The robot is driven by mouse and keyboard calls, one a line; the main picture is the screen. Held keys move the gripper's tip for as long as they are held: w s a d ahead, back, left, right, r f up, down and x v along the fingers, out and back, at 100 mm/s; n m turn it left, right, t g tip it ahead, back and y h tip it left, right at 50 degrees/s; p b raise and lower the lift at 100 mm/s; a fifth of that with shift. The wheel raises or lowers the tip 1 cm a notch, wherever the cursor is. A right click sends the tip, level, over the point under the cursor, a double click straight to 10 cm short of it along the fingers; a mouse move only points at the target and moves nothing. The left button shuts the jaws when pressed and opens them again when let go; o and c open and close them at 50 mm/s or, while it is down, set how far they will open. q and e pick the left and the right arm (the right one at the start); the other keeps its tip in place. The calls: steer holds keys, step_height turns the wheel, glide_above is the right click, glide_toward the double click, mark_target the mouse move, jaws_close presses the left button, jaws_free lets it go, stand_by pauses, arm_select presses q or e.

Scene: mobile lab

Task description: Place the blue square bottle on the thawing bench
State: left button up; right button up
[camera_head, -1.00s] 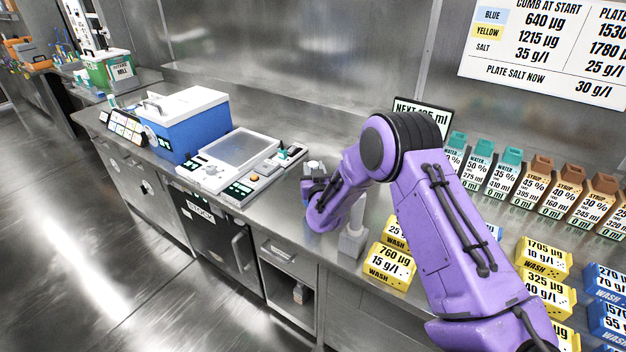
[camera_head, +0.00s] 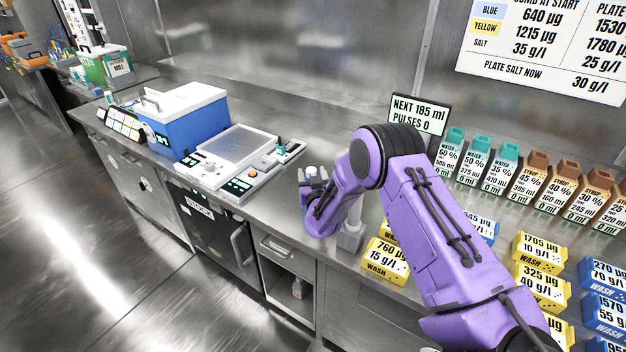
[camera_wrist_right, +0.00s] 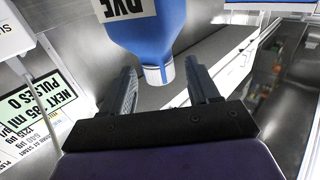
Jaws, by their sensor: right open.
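In the right wrist view, a blue bottle (camera_wrist_right: 145,30) with a white DYE label and a pale cap end (camera_wrist_right: 158,75) shows beyond my right gripper. I cannot tell whether this bottle is square. My right gripper (camera_wrist_right: 160,82) is open, its two dark fingers on either side of the cap end; contact cannot be told. In the head view my right gripper (camera_head: 313,180) is low over the steel counter, right of the white instrument, and largely hides what it faces. My left gripper is not in view. I cannot pick out a thawing bench by any label.
The white instrument (camera_head: 238,148) and a blue box with a white lid (camera_head: 183,118) stand left on the counter. A grey post (camera_head: 351,238) stands close beside my right arm. Yellow blocks (camera_head: 385,262) and several labelled bottles (camera_head: 502,168) crowd the right.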

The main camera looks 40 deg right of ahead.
steer(key=b+v, duration=0.4)
steer(key=v, duration=0.8)
steer(key=shift+r, duration=0.1)
